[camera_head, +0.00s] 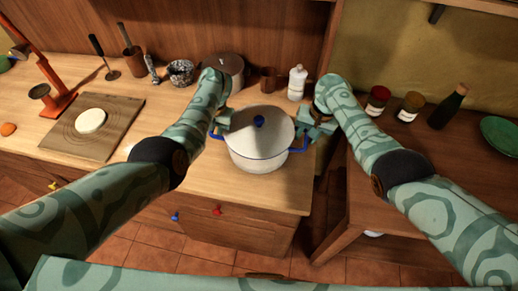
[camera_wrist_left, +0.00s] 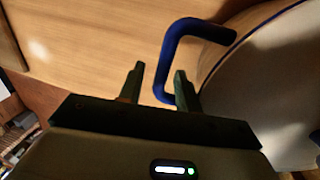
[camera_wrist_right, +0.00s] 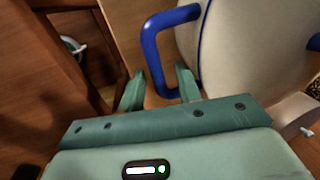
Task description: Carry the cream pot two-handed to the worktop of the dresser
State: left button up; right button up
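The cream pot (camera_head: 258,150), with a lid, a blue knob and two blue side handles, stands upright on the light wooden counter near its right end. My left gripper (camera_head: 219,124) is at the pot's left handle. In the left wrist view the handle (camera_wrist_left: 166,62) reaches between its two parted fingers (camera_wrist_left: 158,86). My right gripper (camera_head: 312,133) is at the right handle. In the right wrist view that handle (camera_wrist_right: 152,50) passes between the parted fingers (camera_wrist_right: 158,88). Neither gripper is visibly closed on a handle.
A darker wooden unit (camera_head: 392,160) stands at right beyond a gap, bearing jars (camera_head: 410,106), a dark bottle (camera_head: 447,107) and a green bowl (camera_head: 500,135). A white bottle (camera_head: 297,83) stands behind the pot. A cutting board (camera_head: 75,140) lies left.

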pick_arm(q)
jog(key=shift+w+r, duration=0.15)
jog(key=shift+r, duration=0.15)
pick_arm(e)
jog(key=shift+w+f, duration=0.1)
pick_arm(q)
notch_tip(320, 180, up, 11)
jog(key=d, duration=0.2)
jog(key=shift+s+d, duration=0.15)
jog(key=shift+s, duration=0.15)
pick_arm(e)
notch_tip(320, 180, up, 12)
jog(key=d, duration=0.2)
jog(key=shift+s+d, duration=0.2)
jog(key=shift+f, duration=0.15)
